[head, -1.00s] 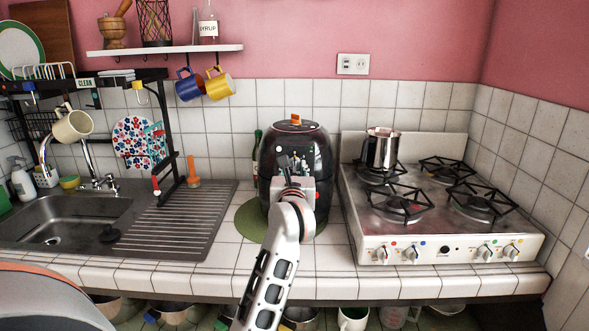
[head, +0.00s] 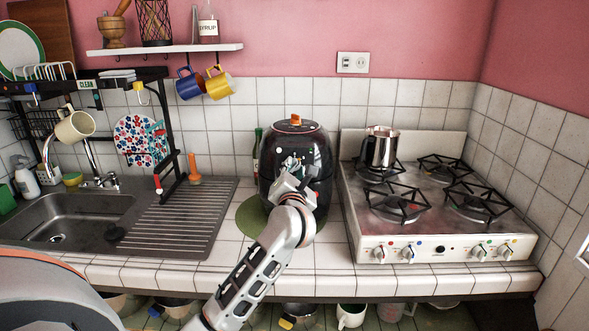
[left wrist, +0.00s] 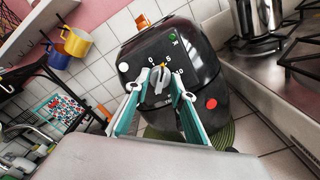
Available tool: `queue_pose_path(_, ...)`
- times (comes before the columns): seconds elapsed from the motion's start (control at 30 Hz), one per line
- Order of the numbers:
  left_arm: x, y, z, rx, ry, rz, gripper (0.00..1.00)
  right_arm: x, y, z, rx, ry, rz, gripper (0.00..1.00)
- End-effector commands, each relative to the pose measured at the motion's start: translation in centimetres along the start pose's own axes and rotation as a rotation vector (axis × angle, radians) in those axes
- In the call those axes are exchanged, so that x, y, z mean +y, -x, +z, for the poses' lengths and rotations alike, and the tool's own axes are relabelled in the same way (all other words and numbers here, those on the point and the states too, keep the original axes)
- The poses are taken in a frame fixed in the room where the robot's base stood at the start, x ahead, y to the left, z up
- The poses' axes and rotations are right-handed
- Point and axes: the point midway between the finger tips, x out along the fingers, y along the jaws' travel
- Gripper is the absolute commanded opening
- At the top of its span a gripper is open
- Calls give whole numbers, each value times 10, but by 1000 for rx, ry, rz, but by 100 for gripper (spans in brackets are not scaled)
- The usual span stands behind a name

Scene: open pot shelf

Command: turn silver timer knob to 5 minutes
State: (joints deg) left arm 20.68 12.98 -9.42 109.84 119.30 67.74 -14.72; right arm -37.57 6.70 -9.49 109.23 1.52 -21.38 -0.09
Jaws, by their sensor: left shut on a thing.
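The black air fryer (head: 318,151) stands on a round green mat on the counter. Its front panel faces me and also fills the middle of the left wrist view (left wrist: 205,68). The silver timer knob (left wrist: 159,77) sits on this panel, with the marks 0, 5 and 10 around its upper side. A small yellow mark on the knob points up, close to the 5; its exact setting is hard to read. My left gripper (left wrist: 157,86) is shut on the knob, one green-edged finger on each side. In the head view the gripper (head: 289,173) is tilted and hides the knob.
A gas stove (head: 440,250) with a metal pot (head: 381,148) stands to the right. A sink (head: 75,222) and ribbed drainboard (head: 178,222) lie to the left. A green bottle (head: 257,150) stands close behind the fryer's left side. Blue and yellow mugs hang under the shelf.

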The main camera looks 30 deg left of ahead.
Motion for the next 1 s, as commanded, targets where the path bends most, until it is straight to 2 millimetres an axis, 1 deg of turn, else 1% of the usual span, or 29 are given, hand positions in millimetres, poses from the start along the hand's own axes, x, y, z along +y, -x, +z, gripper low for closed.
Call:
queue_pose_path(0.2, 0, 0, 0, 0, -132, 0, 2, -4, 0, -3, 6, -5, -5, 40)
queue_pose_path(0.4, 0, 0, 0, 1, -203, 0, 2, -6, 0, -4, 8, -5, -8, 40)
queue_pose_path(0.97, 0, 0, 0, 1, -233, -1, 2, 0, 0, -2, 6, 9, -4, 40)
queue_pose_path(1.0, 0, 0, 0, 1, -233, -1, 26, 1, 0, -2, 6, 9, -4, 40)
